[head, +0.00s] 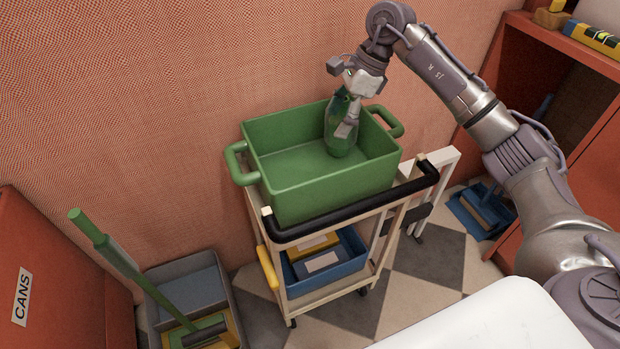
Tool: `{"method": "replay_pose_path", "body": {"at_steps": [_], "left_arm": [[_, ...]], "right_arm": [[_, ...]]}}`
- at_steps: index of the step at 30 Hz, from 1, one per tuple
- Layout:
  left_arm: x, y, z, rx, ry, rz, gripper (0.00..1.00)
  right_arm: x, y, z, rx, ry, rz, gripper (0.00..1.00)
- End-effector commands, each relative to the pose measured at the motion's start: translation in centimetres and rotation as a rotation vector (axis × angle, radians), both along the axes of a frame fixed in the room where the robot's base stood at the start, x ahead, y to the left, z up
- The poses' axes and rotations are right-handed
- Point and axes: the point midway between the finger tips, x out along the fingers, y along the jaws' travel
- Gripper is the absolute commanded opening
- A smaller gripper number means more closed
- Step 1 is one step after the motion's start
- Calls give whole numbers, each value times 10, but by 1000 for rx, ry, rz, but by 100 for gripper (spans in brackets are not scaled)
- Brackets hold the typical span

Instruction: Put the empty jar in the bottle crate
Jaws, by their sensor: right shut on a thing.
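The empty jar (340,140) is a green, see-through glass vessel, held roughly upright. My right gripper (346,116) is shut on the jar at its upper part, and the fingers hide some of it. The jar's lower part is inside the green bottle crate (335,196), near its back right. I cannot tell whether the jar touches the crate floor. The crate has a handle at each end, stands on top of a cart, and shows no other things inside. My left gripper is not in view.
The cart has a black push bar (350,207) at its front and a blue bin (327,262) with boxes on its lower shelf. A grey bin (190,290) with a green-handled tool stands at left. A red cabinet marked CANS (62,270) and red shelving (560,60) flank the cart.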

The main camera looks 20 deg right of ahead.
Motion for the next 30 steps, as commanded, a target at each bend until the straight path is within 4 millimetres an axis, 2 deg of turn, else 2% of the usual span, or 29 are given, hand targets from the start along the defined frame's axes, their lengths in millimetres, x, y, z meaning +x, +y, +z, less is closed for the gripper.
{"method": "replay_pose_path", "body": {"at_steps": [4, 12, 17, 23, 30], "left_arm": [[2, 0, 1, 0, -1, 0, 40], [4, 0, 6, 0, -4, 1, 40], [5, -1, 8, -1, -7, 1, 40], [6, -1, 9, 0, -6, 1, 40], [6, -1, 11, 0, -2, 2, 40]], "right_arm": [[4, 17, -12, 2, 1, -14, 22], [14, 79, -48, 4, 2, -12, 22], [19, 105, -64, 3, 2, -13, 22], [21, 114, -74, 1, 1, -14, 22], [20, 114, -106, 2, 3, -15, 22]]}}
